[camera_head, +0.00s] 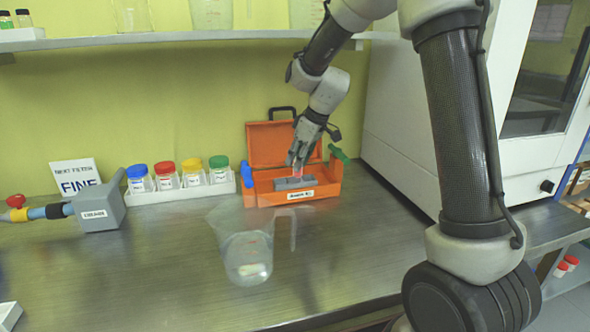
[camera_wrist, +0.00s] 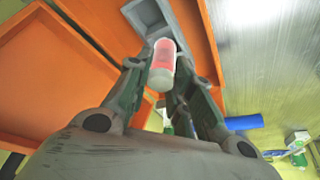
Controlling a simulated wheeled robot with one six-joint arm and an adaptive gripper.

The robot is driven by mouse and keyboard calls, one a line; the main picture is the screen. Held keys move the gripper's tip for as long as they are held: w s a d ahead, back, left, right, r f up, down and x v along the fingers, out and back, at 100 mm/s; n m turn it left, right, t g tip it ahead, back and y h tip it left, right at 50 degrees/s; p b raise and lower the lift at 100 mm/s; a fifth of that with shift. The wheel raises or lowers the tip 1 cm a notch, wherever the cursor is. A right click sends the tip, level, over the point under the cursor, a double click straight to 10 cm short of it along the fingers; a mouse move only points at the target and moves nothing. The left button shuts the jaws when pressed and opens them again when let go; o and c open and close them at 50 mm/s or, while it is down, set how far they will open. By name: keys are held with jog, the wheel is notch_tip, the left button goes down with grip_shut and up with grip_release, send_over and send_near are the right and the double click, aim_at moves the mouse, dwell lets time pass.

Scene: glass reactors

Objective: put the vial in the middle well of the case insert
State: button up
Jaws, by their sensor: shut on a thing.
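My gripper (camera_head: 297,160) points down over the open orange case (camera_head: 264,193) and is shut on the vial (camera_head: 297,171). In the wrist view the vial (camera_wrist: 163,62) is a clear tube with red-pink contents and a pale end, between the two fingers of my gripper (camera_wrist: 160,72). The grey case insert (camera_head: 290,184) lies in the case below the vial, and it also shows in the wrist view (camera_wrist: 147,15). The vial's lower end is at or just above the insert; I cannot tell whether it is inside a well. The individual wells are hard to make out.
The case's orange lid (camera_head: 268,142) stands open behind. A blue handle (camera_head: 246,176) and a green one (camera_head: 338,153) flank the case. A rack (camera_head: 190,192) of colour-capped jars stands left, a clear jug (camera_head: 247,256) in front. A white cabinet (camera_head: 400,120) is at right.

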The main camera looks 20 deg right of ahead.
jog(key=shift+w+a, duration=0.25)
jog(key=shift+a, duration=0.1)
jog(key=shift+f, duration=1.75)
jog(key=shift+f, duration=0.15)
jog(key=o, duration=0.9)
